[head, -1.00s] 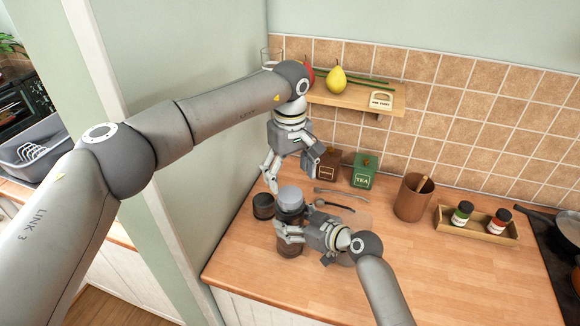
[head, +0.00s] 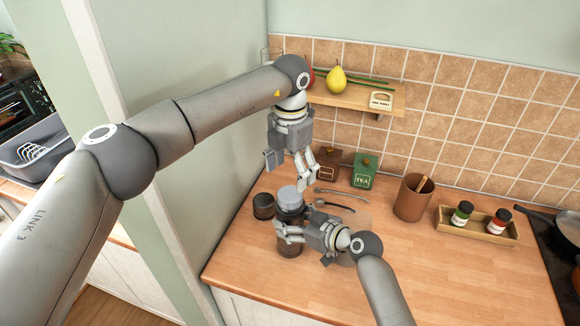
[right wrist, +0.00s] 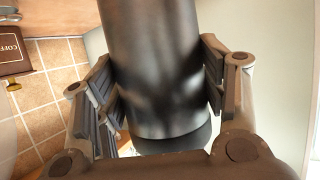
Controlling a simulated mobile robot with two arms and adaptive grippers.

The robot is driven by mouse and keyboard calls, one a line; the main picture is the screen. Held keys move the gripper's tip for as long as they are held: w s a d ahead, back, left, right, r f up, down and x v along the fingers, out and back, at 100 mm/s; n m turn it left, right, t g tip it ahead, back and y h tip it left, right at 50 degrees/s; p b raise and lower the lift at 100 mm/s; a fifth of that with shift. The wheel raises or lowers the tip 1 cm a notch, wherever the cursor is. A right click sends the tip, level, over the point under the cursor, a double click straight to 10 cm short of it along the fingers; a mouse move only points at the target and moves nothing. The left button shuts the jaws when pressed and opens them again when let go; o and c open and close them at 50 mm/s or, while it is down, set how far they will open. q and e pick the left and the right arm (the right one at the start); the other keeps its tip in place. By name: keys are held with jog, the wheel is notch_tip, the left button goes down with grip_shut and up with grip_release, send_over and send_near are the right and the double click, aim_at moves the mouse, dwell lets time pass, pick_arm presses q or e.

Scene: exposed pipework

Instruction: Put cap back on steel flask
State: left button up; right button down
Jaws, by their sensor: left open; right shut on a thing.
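The steel flask (head: 289,247) stands upright on the wooden counter, dark and shiny. It fills the middle of the right wrist view (right wrist: 155,70), with a dark band at one end. A light grey cap (head: 290,194) sits on top of the flask; I cannot tell how firmly it is seated. My right gripper (head: 287,233) is shut around the flask's body, with fingers on both sides of it. My left gripper (head: 290,171) is open and empty, fingers pointing down, just above the cap and apart from it. The right fingers partly hide the flask.
A small dark jar (head: 263,206) stands close left of the flask. Utensils (head: 338,205) lie to its right. A brown box (head: 329,163) and a green tea tin (head: 364,171) stand behind. A brown cup (head: 412,199) and a bottle tray (head: 478,232) are farther right. The front right counter is clear.

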aim_at(290, 194)
pick_arm(q)
jog(key=n, duration=0.7)
jog(key=shift+r, duration=0.15)
jog(key=n, duration=0.7)
jog(key=shift+r, duration=0.2)
jog(key=shift+f, duration=0.1)
jog(key=shift+f, duration=3.95)
